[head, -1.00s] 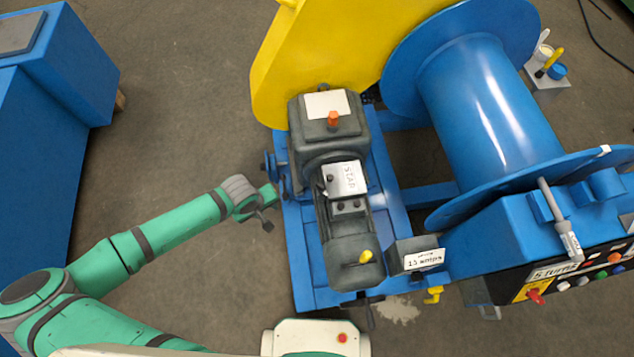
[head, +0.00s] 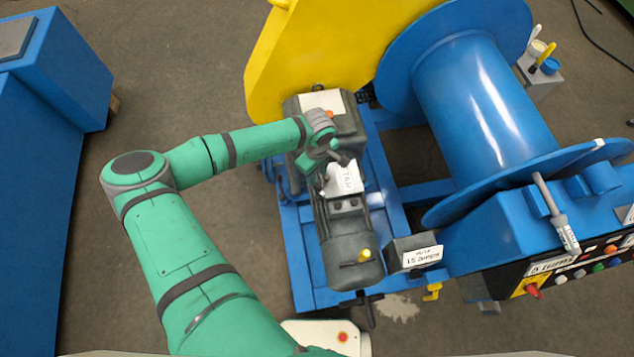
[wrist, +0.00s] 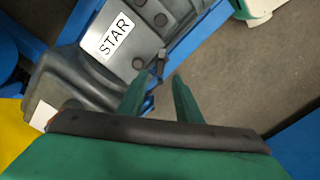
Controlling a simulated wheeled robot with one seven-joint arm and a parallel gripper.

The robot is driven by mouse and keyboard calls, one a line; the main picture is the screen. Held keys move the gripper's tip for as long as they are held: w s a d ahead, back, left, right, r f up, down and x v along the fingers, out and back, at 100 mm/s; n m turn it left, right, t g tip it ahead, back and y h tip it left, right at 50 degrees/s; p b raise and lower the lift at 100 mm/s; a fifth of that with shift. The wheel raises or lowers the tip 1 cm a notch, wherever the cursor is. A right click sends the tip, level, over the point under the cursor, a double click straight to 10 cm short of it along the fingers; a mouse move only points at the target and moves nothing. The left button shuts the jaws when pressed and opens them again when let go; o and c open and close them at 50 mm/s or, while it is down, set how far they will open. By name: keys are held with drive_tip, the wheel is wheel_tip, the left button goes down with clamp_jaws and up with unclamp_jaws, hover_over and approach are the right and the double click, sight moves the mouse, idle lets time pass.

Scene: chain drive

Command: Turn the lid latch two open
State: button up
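The motor (head: 348,235) lies on the blue frame, with a pale metal lid (head: 345,179) marked STAR on top. In the wrist view the lid (wrist: 113,37) is at the upper left, with a dark round knob (wrist: 138,63) at its lower edge. A small dark lever-like part (wrist: 160,60) shows beside the lid, close to the fingertips; I cannot tell whether it is latch two or how it is turned. My gripper (wrist: 160,77) has its fingers apart. In the head view my gripper (head: 322,160) is over the lid's upper left corner and partly hides it.
A yellow guard (head: 310,50) and a big blue drum (head: 485,100) stand behind and right of the motor. A yellow-knobbed part (head: 365,256) rises from the motor's near end. A labelled grey box (head: 412,253) sits to the right.

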sight(317, 185)
wheel_tip(317, 185, down, 7)
drive_tip(key=shift+f, duration=0.1)
idle(0.4)
clamp_jaws()
